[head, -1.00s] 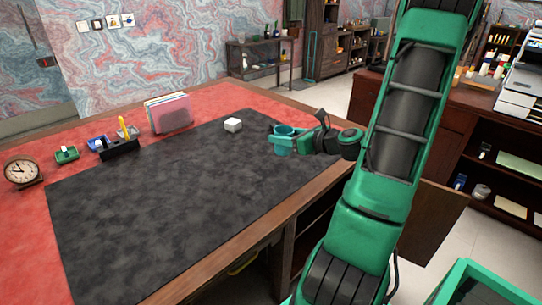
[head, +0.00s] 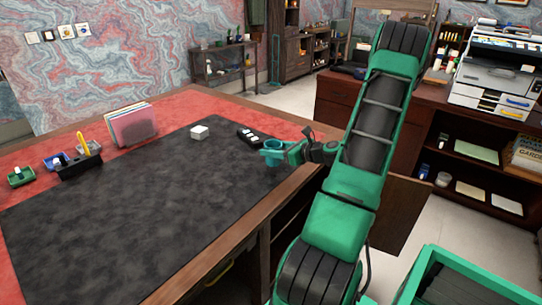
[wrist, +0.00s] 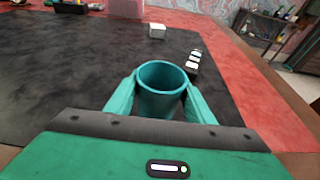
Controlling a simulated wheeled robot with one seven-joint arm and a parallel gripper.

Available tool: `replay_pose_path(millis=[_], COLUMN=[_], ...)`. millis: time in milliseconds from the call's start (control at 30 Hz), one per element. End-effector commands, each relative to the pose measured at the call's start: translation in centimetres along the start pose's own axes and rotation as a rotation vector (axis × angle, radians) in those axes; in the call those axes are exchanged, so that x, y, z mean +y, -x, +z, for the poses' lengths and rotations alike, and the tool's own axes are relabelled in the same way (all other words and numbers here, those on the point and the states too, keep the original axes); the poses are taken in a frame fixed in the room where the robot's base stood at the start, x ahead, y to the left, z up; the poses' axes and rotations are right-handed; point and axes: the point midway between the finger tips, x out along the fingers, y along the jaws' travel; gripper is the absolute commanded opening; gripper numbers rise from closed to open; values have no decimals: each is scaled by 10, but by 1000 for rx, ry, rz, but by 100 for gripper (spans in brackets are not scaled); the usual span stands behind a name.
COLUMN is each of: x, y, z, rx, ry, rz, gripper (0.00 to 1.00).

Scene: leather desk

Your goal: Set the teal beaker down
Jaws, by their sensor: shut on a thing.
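The teal beaker (wrist: 160,98) is upright between the fingers of my gripper (wrist: 158,100) in the wrist view, with its open rim facing up. The fingers are closed on its sides. In the head view the beaker (head: 272,160) is at the right part of the desk, over or on the dark mat (head: 130,205) near the desk's right edge. I cannot tell whether its base touches the mat. My gripper (head: 275,152) reaches it from the right.
A white block (head: 199,133) and a black tray with white pieces (head: 250,137) lie on the mat beyond the beaker. A file holder (head: 130,124), a black organizer (head: 78,164) and small trays (head: 20,177) stand at the back left. The mat's middle is clear.

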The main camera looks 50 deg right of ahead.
Motion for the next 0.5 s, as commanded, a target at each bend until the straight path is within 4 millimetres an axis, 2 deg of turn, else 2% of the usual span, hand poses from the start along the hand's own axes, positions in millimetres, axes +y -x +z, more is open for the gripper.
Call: replay_pose_path(millis=[167, 500], x=[0, 0], y=[-6, -7], z=[-20, -23], rx=[0, 0], ry=[-2, 0], rz=[1, 1], gripper=[22, 22])
